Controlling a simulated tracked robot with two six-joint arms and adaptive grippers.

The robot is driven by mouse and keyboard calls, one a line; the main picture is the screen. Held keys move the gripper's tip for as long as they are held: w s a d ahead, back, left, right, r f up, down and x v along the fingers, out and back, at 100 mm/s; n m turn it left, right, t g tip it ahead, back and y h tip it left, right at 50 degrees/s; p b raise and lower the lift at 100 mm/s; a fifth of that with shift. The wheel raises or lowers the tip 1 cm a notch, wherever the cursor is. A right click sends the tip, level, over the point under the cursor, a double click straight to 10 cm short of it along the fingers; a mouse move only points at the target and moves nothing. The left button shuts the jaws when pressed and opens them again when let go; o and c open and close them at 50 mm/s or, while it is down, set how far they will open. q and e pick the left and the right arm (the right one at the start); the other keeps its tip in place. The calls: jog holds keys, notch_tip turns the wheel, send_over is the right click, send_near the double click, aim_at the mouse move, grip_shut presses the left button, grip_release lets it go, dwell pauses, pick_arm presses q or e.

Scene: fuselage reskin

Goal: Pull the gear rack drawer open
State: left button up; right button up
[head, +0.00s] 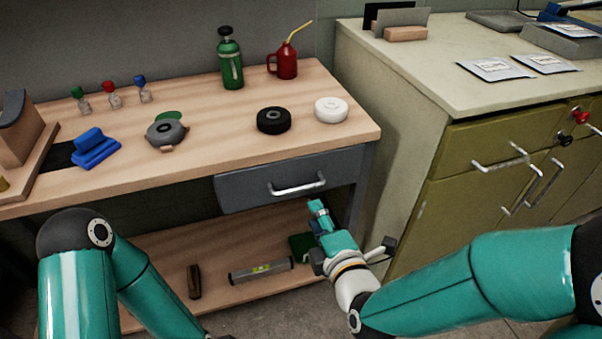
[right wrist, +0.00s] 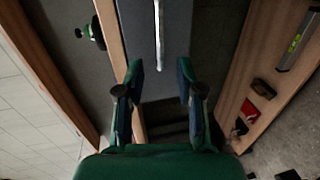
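The grey drawer (head: 240,189) sits under the right part of the wooden workbench top and looks shut. Its silver bar handle (head: 297,188) runs across its front. My right gripper (head: 316,207) is just below and in front of the handle's right end in the head view. In the right wrist view, its two fingers (right wrist: 159,82) are spread, and the handle (right wrist: 159,35) lies ahead between their lines, apart from them. Nothing is between the fingers. My left arm shows at the left of the head view, but its gripper is out of frame.
The bench top (head: 215,125) holds a green bottle (head: 230,62), red oil can (head: 286,60), black roll (head: 273,120) and white roll (head: 331,110). An olive cabinet (head: 450,190) stands close at right.

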aim_at(300, 189)
jog(key=x, duration=1.1)
jog(key=shift+w, duration=0.15)
grip_shut()
jog(key=shift+d, duration=0.1)
jog(key=shift+f, duration=0.1)
